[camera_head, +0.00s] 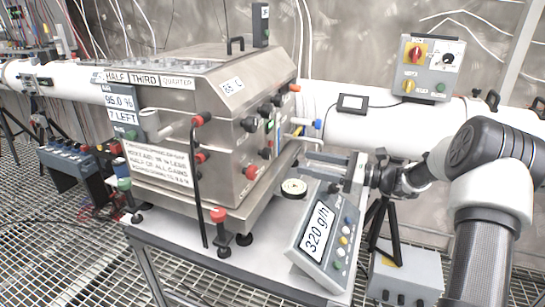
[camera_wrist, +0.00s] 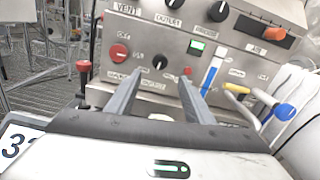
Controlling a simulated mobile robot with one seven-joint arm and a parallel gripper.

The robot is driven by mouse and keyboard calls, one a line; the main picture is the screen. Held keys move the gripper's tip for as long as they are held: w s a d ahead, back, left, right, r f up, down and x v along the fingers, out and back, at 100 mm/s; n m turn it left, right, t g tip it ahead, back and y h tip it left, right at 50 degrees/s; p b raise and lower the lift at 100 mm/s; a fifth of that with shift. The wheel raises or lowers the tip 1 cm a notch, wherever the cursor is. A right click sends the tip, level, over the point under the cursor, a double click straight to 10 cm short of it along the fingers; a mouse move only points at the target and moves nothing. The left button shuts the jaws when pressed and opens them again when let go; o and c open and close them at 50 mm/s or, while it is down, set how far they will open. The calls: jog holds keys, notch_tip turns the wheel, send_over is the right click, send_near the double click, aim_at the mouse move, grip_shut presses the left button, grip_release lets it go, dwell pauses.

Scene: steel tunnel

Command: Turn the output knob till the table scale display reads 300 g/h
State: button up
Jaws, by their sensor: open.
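Between my fingers in the wrist view is a small black knob (camera_wrist: 160,62). A red OFF button (camera_wrist: 119,51) is left; another black knob (camera_wrist: 218,11) and an orange handle (camera_wrist: 275,33) are right. Blue and yellow valve handles (camera_wrist: 284,112) (camera_wrist: 236,88) stand close by.

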aim_at(270, 154)
jog(key=x, duration=1.2)
jog(key=shift+a+b, duration=0.1)
jog(key=shift+b, duration=0.3)
